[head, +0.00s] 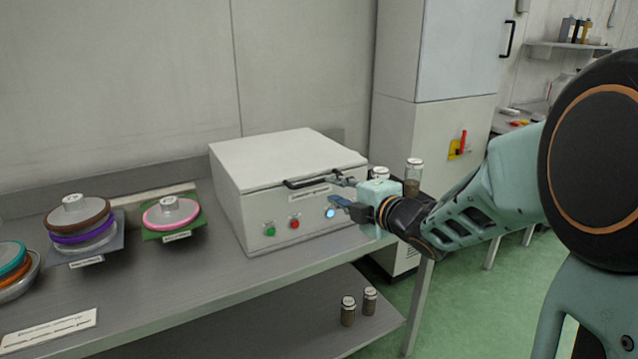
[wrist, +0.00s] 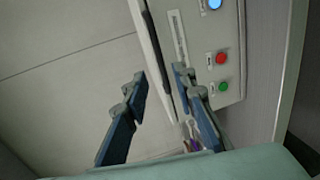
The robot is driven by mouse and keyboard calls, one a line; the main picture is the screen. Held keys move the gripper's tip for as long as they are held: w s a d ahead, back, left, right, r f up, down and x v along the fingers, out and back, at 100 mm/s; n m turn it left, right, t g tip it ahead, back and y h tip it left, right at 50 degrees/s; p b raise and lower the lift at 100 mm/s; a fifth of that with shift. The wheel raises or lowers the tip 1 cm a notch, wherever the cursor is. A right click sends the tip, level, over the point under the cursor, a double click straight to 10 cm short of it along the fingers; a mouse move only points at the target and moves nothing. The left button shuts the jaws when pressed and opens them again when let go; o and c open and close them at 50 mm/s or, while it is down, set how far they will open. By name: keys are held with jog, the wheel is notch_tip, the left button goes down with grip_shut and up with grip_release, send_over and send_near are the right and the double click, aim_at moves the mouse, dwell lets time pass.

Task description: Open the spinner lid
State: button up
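The spinner is a light grey box (head: 245,215) on the bench, and its flat lid (head: 280,152) lies shut on top. A black bar handle (head: 312,181) runs along the lid's front edge. My gripper (head: 338,190) is at the handle's right end, reaching in from the right. In the wrist view my gripper (wrist: 160,78) is open, one finger over the lid side and the other over the front panel. The dark handle (wrist: 158,55) runs between the fingertips, closer to the panel-side finger. I cannot tell whether either finger touches it.
The front panel has a green button (head: 270,230), a red button (head: 294,222) and a lit blue button (head: 330,213). Stacked discs (head: 78,225) and a pink-rimmed disc (head: 171,212) stand left. Jars (head: 413,175) stand behind my gripper. A tall cabinet (head: 440,110) stands behind right.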

aim_at(318, 182)
jog(key=x, duration=0.9)
jog(key=shift+w+a, duration=0.15)
jog(key=shift+w, duration=0.1)
grip_shut()
